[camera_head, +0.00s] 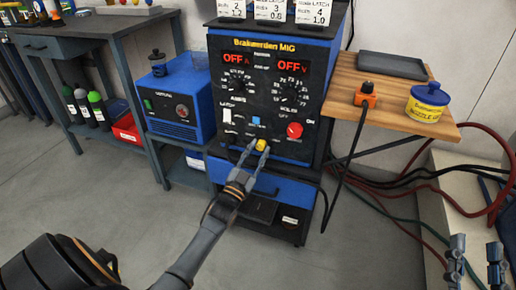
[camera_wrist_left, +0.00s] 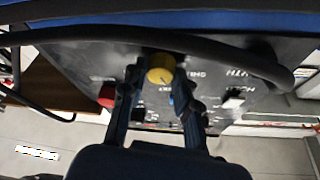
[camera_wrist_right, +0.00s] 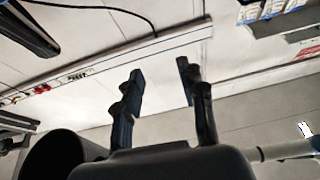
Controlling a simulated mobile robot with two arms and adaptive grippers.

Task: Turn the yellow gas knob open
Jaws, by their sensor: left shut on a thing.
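The yellow gas knob (camera_head: 261,145) sits low on the front panel of the black and blue welding machine (camera_head: 270,90). My left gripper (camera_head: 254,149) is at the knob with one finger on each side of it, shut on it. In the left wrist view the round yellow knob (camera_wrist_left: 160,75) shows between the fingertips of the left gripper (camera_wrist_left: 161,85), with a dark line on its face. My right gripper (camera_head: 475,270) is open and empty at the lower right, far from the machine. The right wrist view shows its fingers (camera_wrist_right: 160,90) apart with nothing between them.
Near the knob are a red knob (camera_head: 294,130) and a blue button (camera_head: 256,121). A black cable (camera_wrist_left: 180,42) crosses close to the left gripper. A wooden shelf (camera_head: 385,110) holds a blue-lidded pot (camera_head: 427,103). Hoses (camera_head: 470,205) lie at right; the floor in front is clear.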

